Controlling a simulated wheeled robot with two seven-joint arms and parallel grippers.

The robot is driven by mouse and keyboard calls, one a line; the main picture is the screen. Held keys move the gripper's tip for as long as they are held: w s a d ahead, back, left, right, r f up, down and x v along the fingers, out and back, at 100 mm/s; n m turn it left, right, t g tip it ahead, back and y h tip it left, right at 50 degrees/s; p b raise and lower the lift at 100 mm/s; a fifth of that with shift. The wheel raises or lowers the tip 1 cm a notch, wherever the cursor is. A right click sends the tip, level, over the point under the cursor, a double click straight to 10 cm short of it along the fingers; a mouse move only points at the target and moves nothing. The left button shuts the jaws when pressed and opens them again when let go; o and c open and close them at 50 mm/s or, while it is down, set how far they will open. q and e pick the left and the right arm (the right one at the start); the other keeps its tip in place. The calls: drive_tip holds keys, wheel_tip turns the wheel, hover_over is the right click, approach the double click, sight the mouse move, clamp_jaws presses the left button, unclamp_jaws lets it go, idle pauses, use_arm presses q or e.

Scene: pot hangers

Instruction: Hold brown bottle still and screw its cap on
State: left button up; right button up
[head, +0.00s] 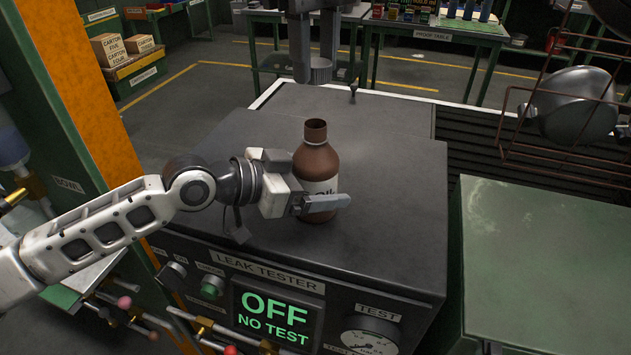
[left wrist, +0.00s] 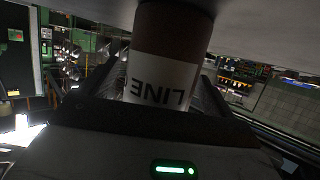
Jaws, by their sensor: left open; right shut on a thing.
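The brown bottle (head: 319,166) stands upright on the dark top of the leak tester, its neck open and bare, with a white label. My left gripper (head: 328,193) is open around the bottle's lower body; its near finger crosses the label, and the far finger is hidden behind the bottle. In the left wrist view the bottle (left wrist: 170,35) and its label stand between the two fingers. My right gripper (head: 318,62) points down above and behind the bottle, apart from its neck. It is shut on a dark grey round piece that looks like the cap, though its details are unclear.
The leak tester (head: 390,210) has free room right of the bottle; its screen (head: 272,317) reads OFF, NO TEST. A small dark peg (head: 353,92) stands at its back edge. A green cabinet (head: 550,270) and a wire rack with a metal bowl (head: 575,105) are at right.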

sight(314, 124)
use_arm(q)
drive_tip(key=c, duration=1.5)
use_arm(e)
drive_tip(key=shift+f, duration=2.5)
drive_tip(key=shift+a+f, duration=0.1)
drive_tip(key=shift+f, duration=0.8)
drive_tip(key=shift+f, duration=0.5)
